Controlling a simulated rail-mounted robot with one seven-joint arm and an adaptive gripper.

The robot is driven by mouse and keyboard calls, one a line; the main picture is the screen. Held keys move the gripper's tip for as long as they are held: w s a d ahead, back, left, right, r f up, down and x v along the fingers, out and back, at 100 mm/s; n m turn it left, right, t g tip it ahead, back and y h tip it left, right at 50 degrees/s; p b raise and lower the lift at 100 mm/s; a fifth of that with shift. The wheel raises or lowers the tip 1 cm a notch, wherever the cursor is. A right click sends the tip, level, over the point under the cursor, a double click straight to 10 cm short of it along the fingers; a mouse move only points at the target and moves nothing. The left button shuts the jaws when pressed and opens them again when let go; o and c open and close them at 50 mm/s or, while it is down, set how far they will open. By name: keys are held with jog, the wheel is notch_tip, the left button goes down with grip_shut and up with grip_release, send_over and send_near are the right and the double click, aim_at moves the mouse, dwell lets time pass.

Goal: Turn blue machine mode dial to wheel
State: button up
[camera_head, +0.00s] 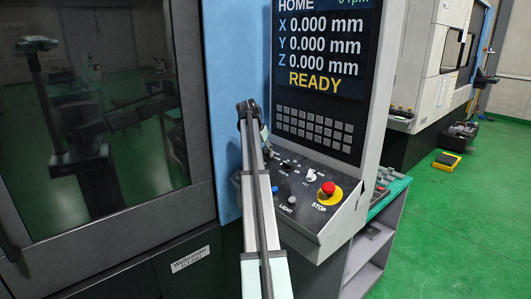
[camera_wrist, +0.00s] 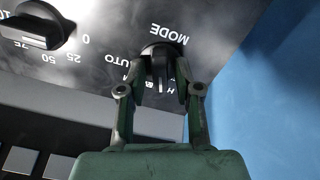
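The blue machine's mode dial (camera_wrist: 160,58) is a black knob on the dark panel in the wrist view, under the upside-down label MODE. AUTO and a partly hidden letter H are readable around it; the other marks are covered. My gripper (camera_wrist: 160,68) has one finger on each side of the knob, with the fingertips close to it. The fingers are apart, and I cannot tell whether they touch the knob. In the head view my gripper (camera_head: 265,148) is at the panel's left edge, and my arm hides the mode dial.
A second numbered dial (camera_wrist: 38,25) is at the wrist view's upper left. In the head view, a red STOP button (camera_head: 327,188), a light button (camera_head: 292,200) and a keypad (camera_head: 315,131) are near. The screen (camera_head: 325,45) reads READY. The machine door (camera_head: 100,110) is at left.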

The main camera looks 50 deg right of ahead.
grip_shut()
jog(key=shift+n, duration=0.4)
jog(key=n, duration=0.3)
jog(key=shift+n+p, duration=0.3)
jog(key=shift+p, duration=0.05)
jog(key=shift+n+p, duration=0.45)
jog(key=shift+n, duration=1.75)
jog(key=shift+o, duration=2.4)
grip_release()
